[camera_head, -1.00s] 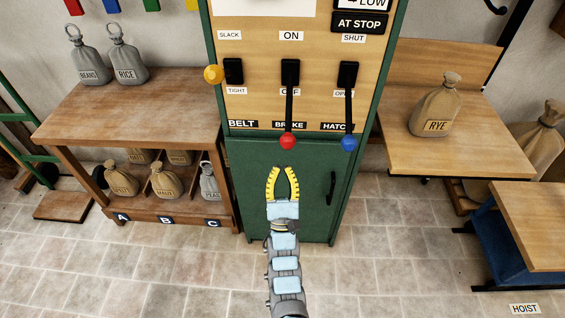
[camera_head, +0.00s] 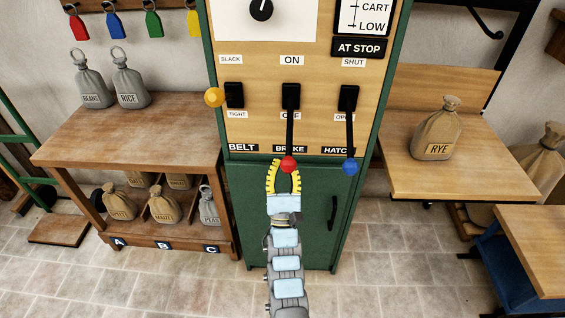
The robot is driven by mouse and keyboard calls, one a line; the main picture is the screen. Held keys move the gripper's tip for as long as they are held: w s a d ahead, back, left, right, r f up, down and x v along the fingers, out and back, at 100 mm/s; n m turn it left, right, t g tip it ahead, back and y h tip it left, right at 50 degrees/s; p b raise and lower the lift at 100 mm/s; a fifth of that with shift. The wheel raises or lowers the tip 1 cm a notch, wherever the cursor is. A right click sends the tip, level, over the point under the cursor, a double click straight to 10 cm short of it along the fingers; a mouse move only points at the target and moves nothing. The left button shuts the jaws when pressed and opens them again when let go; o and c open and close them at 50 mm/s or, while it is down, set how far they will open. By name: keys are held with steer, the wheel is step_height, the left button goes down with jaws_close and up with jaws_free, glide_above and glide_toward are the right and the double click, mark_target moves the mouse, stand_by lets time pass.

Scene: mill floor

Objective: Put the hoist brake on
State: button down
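The brake lever (camera_head: 290,132) is in the middle of the panel, above the BRAKE label. Its black arm hangs down to the OFF side and ends in a red knob (camera_head: 288,164). An ON label (camera_head: 292,60) is above its slot. My gripper (camera_head: 285,170) has its yellow fingers pointing up, with the red knob between or just in front of the tips. The fingers are apart; I cannot tell whether they touch the knob.
Left of the brake is the belt lever with a yellow knob (camera_head: 214,97). Right of it is the hatch lever with a blue knob (camera_head: 350,167), hanging down close to my gripper. A green cabinet door (camera_head: 300,235) is below. A RYE sack (camera_head: 436,130) stands on the right table.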

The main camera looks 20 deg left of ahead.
mark_target(283, 165)
steer(key=shift+s+d+r, duration=0.2)
steer(key=shift+s+d, duration=0.05)
steer(key=shift+s, duration=0.2)
steer(key=shift+s+d+r, duration=0.15)
steer(key=shift+s+d, duration=0.05)
steer(key=shift+s, duration=0.2)
steer(key=shift+s, duration=0.1)
steer(key=shift+r+p, duration=0.2)
steer(key=shift+p, duration=0.1)
steer(key=shift+s+r+p, duration=0.15)
steer(key=shift+r+p, duration=0.2)
steer(key=shift+p, duration=0.3)
steer(key=shift+s+d+g, duration=0.1)
steer(key=shift+g, duration=0.2)
